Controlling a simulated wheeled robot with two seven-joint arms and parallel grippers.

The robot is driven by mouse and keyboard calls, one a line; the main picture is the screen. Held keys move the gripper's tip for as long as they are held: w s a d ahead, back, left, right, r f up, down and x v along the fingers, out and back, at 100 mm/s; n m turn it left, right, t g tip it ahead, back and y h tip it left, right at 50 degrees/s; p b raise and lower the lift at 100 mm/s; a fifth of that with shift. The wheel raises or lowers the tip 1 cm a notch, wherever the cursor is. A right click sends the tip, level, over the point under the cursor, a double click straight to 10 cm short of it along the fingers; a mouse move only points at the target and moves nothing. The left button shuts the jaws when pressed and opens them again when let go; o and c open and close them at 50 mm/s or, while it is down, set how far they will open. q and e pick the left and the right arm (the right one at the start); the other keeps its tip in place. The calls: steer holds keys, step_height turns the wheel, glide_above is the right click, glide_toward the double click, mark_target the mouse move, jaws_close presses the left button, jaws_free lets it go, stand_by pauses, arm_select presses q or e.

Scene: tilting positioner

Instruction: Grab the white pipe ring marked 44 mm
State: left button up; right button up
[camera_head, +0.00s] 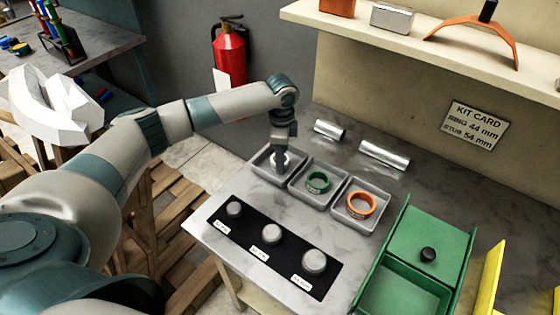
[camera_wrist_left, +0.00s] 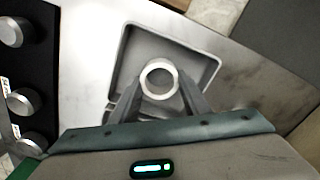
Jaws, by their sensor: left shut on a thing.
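The white pipe ring (camera_wrist_left: 146,69) lies in the left grey tray (camera_wrist_left: 208,52), between the two fingers of my left gripper (camera_wrist_left: 160,92). The fingers are shut on it from both sides. In the head view the white ring (camera_head: 286,160) is partly hidden by my left gripper (camera_head: 280,163), which reaches down into the tray (camera_head: 262,170). I cannot read a size mark on the ring. My right gripper is not in view.
A green ring (camera_head: 318,181) and an orange ring (camera_head: 361,204) lie in the trays to the right. A black strip with grey knobs (camera_head: 271,234) is in front. Two metal tubes (camera_head: 385,155) lie behind. A green box (camera_head: 432,246) stands at right. A kit card (camera_head: 474,125) hangs on the wall.

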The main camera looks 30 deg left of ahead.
arm_select(q)
steer(key=shift+r, duration=0.1)
steer(key=shift+r+b, duration=0.35)
steer(key=shift+r, duration=0.05)
steer(key=r, duration=0.1)
steer(key=r+b, duration=0.1)
steer(key=r, duration=0.1)
steer(key=shift+s+d+r+b, duration=0.1)
steer(key=shift+d+r+b, duration=0.05)
steer(key=shift+d+b, duration=0.2)
steer(key=s+d+r+b, duration=0.2)
steer(key=d+r, duration=0.4)
steer(key=d, duration=0.4)
steer(key=shift+s+d+r+b, duration=0.2)
steer(key=shift+s+r+b, duration=0.2)
steer(key=shift+s, duration=0.4)
steer(key=shift+a, duration=0.1)
